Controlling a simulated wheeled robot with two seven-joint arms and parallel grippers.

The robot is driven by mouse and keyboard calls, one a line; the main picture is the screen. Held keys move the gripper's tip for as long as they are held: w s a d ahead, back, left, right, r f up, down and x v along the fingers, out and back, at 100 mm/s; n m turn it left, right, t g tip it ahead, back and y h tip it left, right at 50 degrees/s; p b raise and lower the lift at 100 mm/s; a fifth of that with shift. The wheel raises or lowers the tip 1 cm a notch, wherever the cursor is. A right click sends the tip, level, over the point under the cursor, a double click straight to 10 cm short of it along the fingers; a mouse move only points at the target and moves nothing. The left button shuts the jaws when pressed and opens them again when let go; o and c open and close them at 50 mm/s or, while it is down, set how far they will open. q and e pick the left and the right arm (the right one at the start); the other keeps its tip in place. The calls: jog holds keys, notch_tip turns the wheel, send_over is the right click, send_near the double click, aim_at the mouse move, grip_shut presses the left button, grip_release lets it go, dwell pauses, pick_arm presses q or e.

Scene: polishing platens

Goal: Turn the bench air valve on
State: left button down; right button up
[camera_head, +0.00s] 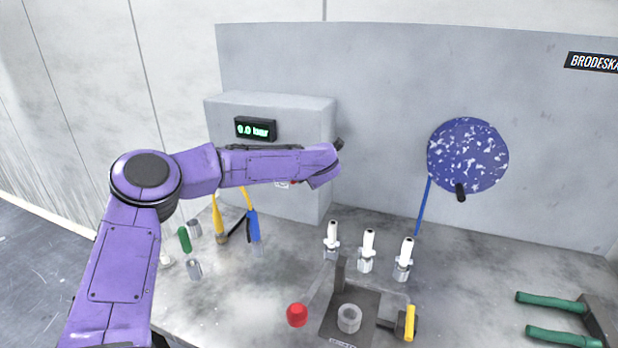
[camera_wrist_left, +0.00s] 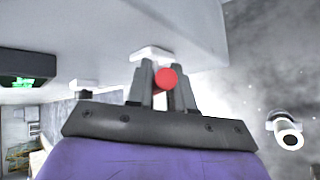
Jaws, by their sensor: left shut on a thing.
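The bench air valve shows as a red round handle (camera_wrist_left: 166,78) between the fingers of my left gripper (camera_wrist_left: 165,88) in the left wrist view. The fingers are shut on it from both sides. In the head view my purple left arm reaches across the front of the grey box (camera_head: 270,105) and hides most of the valve and the fingers. A small bit of red shows just under the arm there. The display (camera_head: 255,129) on the box reads 0.0 bar. It also shows in the left wrist view (camera_wrist_left: 28,66). My right gripper is not in view.
Several white-topped fittings (camera_head: 368,248) stand on the bench right of the box. A fixture with a red knob (camera_head: 297,315) and a yellow handle (camera_head: 410,322) is in front. A blue speckled disc (camera_head: 467,155) hangs on the back panel. Green-handled pliers (camera_head: 552,300) lie at right.

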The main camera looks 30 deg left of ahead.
pick_arm(q)
jog(key=a+n+h, duration=0.1)
jog(key=r+n+h, duration=0.1)
jog(key=h, duration=0.1)
jog(key=shift+s+a+r+t+h, duration=0.15)
jog(key=shift+a+t+h, duration=0.15)
jog(key=shift+a, duration=0.1)
jog(key=shift+s+a+r+n+t+h, duration=0.15)
jog(key=shift+a+n+h, duration=0.2)
jog(key=shift+h, duration=0.3)
jog(key=shift+a+n+t+h, duration=0.1)
jog(key=shift+a+n+h, duration=0.2)
jog(key=shift+h, duration=0.4)
jog(key=shift+s+a+r+n+t+h, duration=0.15)
jog(key=shift+a+n+h, duration=0.2)
jog(key=shift+h, duration=0.3)
jog(key=shift+f, duration=0.1)
jog(key=c, duration=1.1)
grip_release()
jog(key=shift+b, duration=0.3)
jog(key=b+v, duration=0.3)
jog(key=v, duration=0.7)
jog(key=shift+s, duration=0.15)
